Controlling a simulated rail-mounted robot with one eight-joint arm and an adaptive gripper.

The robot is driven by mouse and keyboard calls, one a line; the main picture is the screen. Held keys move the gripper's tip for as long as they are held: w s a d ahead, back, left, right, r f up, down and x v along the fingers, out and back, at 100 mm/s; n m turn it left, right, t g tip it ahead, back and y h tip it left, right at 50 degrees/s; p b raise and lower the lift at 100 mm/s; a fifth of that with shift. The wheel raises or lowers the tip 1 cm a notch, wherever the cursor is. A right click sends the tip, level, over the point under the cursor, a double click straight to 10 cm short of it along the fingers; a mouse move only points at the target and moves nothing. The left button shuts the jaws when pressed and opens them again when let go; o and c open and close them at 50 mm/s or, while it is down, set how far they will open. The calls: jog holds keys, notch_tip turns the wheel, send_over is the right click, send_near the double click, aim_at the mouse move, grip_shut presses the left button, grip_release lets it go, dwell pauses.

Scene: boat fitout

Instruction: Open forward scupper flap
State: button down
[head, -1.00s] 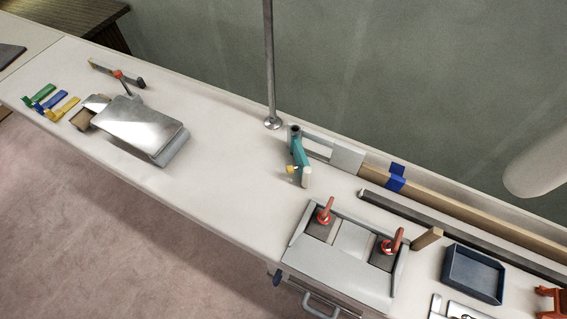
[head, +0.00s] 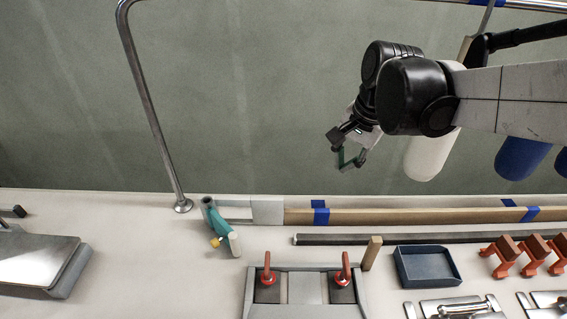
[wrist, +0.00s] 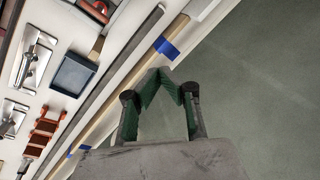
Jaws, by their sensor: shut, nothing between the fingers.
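My gripper (head: 350,158) is in the upper right of the head view, in front of the grey-green surface beyond the counter's back edge. In the wrist view its green fingers (wrist: 162,82) are closed together and empty. A pale flat panel (head: 267,209) sits at the back edge of the counter beside a light framed slot (head: 235,212); it may be the scupper flap, but I cannot tell for certain. My gripper is above and to the right of this panel in the picture, apart from it.
A wooden strip (head: 420,216) with blue tape and a dark bar (head: 375,239) run along the back. A red-handled unit (head: 305,285), blue tray (head: 428,265) and orange clamps (head: 503,256) are in front. White and blue cylinders hang near my arm.

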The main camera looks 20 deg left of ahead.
jog(key=s+a+f+m+g+h+b, duration=0.1)
jog(key=a+f+g+b, duration=0.15)
jog(key=a+f, duration=0.85)
jog(key=a+f+m+g+b, duration=0.1)
jog(key=a+f+b, duration=0.2)
jog(key=a+f, duration=0.85)
jog(key=f, duration=0.1)
jog(key=s+a+f, duration=0.1)
jog(key=f, duration=0.2)
jog(key=s+a+f, duration=0.1)
jog(key=f, duration=0.1)
jog(key=shift+f+b, duration=0.15)
jog(key=shift+b, duration=0.25)
jog(key=s, duration=0.1)
jog(key=s+a, duration=0.1)
jog(key=s, duration=0.1)
jog(key=shift+a, duration=0.25)
jog(key=shift+s+a+r, duration=0.15)
jog(key=shift+s+r, duration=0.05)
jog(key=shift+s, duration=0.15)
